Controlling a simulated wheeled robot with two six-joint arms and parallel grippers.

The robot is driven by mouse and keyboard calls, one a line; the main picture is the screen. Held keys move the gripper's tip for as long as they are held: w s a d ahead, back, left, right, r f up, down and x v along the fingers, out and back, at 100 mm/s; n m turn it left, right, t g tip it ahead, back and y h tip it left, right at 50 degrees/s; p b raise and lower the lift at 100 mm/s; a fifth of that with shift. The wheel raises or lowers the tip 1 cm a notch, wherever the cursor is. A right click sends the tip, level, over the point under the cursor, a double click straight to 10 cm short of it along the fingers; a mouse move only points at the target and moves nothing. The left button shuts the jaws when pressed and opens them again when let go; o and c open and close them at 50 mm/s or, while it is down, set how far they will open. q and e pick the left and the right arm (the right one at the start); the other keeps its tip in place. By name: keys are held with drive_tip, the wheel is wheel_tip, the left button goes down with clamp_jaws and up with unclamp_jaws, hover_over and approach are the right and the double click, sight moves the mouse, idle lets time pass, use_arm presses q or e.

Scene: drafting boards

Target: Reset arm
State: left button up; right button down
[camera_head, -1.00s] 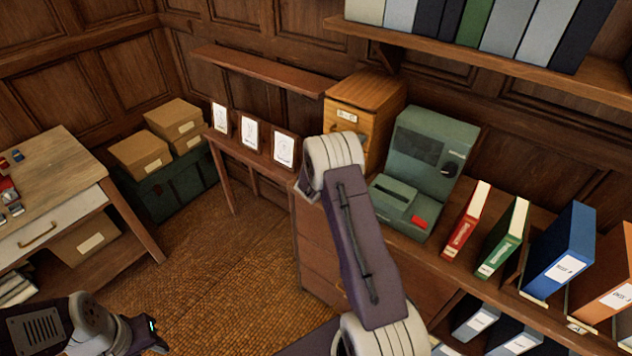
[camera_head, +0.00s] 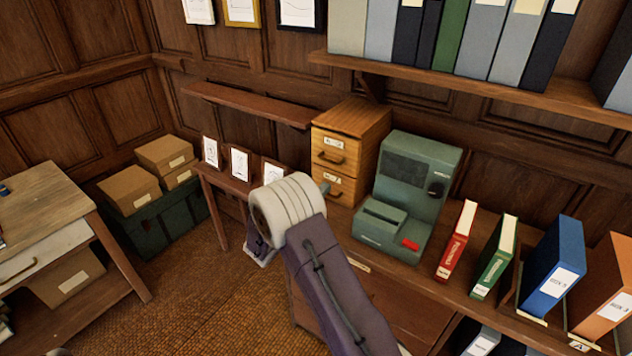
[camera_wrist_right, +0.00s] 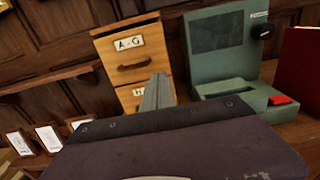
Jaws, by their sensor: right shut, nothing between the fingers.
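My right arm rises from the bottom of the head view, and its wrist hides most of the right gripper (camera_head: 325,188). A small grey tip shows beside the wooden drawer cabinet. In the right wrist view the grey fingers of the gripper (camera_wrist_right: 157,93) are closed together and empty, in front of the two-drawer wooden cabinet (camera_wrist_right: 128,63). I cannot tell whether they touch it. The cabinet (camera_head: 352,125) stands on the counter beside a green machine (camera_head: 422,170) with a red button. My left gripper is out of the head view.
Red (camera_head: 458,240), green (camera_head: 495,256) and blue (camera_head: 553,268) binders stand right of the machine. A shelf of binders (camera_head: 450,75) hangs above. Framed cards (camera_head: 240,163) stand on a narrow table. Cardboard boxes (camera_head: 130,188) and a desk (camera_head: 45,205) are at left. Open floor (camera_head: 190,300) lies between.

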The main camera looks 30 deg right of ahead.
wheel_tip(320, 180, up, 6)
drive_tip(key=s+d+m+g, duration=0.1)
drive_tip(key=s+m+g, duration=0.1)
drive_tip(key=s+m, duration=0.1)
drive_tip(key=s+a+f+m+g+y, duration=0.2)
drive_tip(key=s+f+m+g+y, duration=0.15)
drive_tip(key=s, duration=0.45)
drive_tip(key=s+a+f+m+g+y, duration=0.25)
drive_tip(key=s+f+m, duration=0.2)
drive_tip(key=s, duration=0.45)
drive_tip(key=s+a+f+m+y, duration=0.5)
drive_tip(key=a+f+y, duration=0.25)
drive_tip(key=a, duration=0.25)
drive_tip(key=w+a+f+m+t+y, duration=0.2)
drive_tip(key=w+a+m+y, duration=0.1)
drive_tip(key=a+m, duration=0.3)
drive_tip(key=shift+a+m, duration=0.4)
drive_tip(key=shift+a, duration=0.6)
